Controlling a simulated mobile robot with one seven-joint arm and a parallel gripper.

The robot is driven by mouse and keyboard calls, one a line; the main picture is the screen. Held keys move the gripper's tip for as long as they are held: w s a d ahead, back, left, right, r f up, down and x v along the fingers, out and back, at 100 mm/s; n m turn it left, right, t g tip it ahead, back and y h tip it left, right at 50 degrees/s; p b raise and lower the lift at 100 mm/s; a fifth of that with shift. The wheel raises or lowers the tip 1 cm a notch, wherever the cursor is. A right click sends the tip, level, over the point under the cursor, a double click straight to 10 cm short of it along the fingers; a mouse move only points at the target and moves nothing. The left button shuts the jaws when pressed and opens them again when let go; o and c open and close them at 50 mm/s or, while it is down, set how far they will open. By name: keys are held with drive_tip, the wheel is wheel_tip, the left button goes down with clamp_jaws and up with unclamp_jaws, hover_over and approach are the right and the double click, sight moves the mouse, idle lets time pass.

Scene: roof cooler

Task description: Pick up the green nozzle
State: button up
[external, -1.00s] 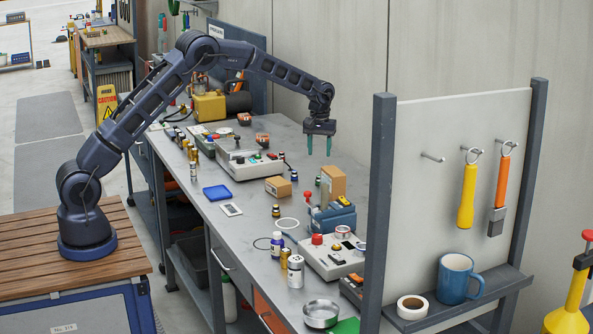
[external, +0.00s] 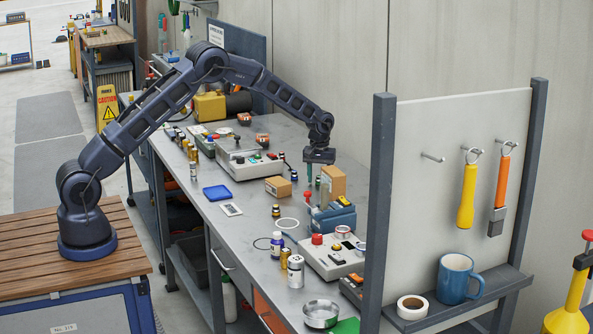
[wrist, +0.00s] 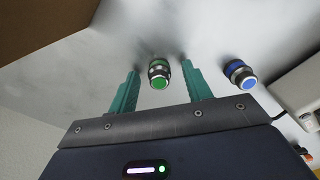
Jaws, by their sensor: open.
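The green nozzle (wrist: 159,74), a short metal cylinder with a bright green end, sits on the grey workbench in the wrist view. My gripper (wrist: 161,67) is open, with one teal finger on each side of the nozzle and visible gaps to both. The fingers do not hold it. In the external view my gripper (external: 317,181) points down low over the bench, close to a cardboard box. The nozzle is too small and covered there to make out clearly.
A similar blue-ended nozzle (wrist: 241,75) stands to the right in the wrist view. The cardboard box (external: 335,181) is close by my gripper. A grey control box (external: 247,160) and a blue-grey device (external: 334,219) are also near on the bench.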

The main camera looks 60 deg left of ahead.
drive_tip(key=shift+f, duration=0.1)
clamp_jaws()
